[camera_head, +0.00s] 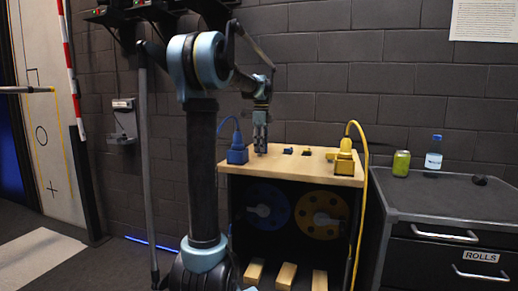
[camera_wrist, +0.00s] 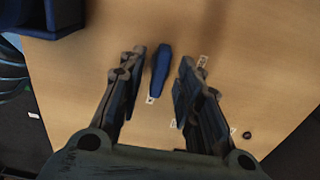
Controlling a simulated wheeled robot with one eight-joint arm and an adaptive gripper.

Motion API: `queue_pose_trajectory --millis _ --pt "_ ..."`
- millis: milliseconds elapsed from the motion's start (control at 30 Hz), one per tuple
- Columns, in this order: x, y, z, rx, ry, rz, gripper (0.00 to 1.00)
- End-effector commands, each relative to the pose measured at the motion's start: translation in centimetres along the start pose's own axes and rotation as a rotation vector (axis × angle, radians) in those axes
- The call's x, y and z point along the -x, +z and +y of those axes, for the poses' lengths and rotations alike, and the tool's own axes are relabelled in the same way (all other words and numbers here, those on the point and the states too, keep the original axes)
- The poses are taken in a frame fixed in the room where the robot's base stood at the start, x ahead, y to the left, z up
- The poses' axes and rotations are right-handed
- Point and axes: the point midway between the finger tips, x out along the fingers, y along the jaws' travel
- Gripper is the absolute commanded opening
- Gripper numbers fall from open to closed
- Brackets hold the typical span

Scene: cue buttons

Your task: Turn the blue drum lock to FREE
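A dark blue elongated knob (camera_wrist: 160,70), which I take to be the blue drum lock, stands on the wooden top in the wrist view. Its long side runs roughly along my fingers. My gripper (camera_wrist: 161,62) is open with one finger on each side of it. The left finger is very near the knob; a clear gap shows at the right finger. Whether they touch cannot be told. Small white labels (camera_wrist: 150,99) lie around it; their words are too small to read. In the head view my gripper (camera_head: 260,146) points down at the top, hiding the knob. A blue drum (camera_head: 264,208) sits below.
A blue box with a cable (camera_head: 237,151) stands left of my gripper, a yellow one (camera_head: 344,162) at the right end. Small dark pieces (camera_head: 288,150) lie between. A yellow drum (camera_head: 321,214) sits below. A grey cabinet (camera_head: 440,203) bears a can (camera_head: 401,163) and bottle (camera_head: 434,154).

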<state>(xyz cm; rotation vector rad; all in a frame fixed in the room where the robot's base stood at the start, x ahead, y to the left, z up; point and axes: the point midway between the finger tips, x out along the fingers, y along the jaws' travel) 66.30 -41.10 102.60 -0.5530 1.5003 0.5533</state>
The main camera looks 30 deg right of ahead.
Motion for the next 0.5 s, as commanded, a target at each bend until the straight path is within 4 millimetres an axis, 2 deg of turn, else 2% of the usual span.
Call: queue_pose_trajectory --millis 367,400,500 --pt "-0.62 0.01 0.00 0.000 0.000 0.000 0.32" --pt "-0.62 0.01 0.00 0.000 0.000 0.000 0.29" --pt "-0.61 0.01 0.00 0.000 0.000 0.000 0.07"
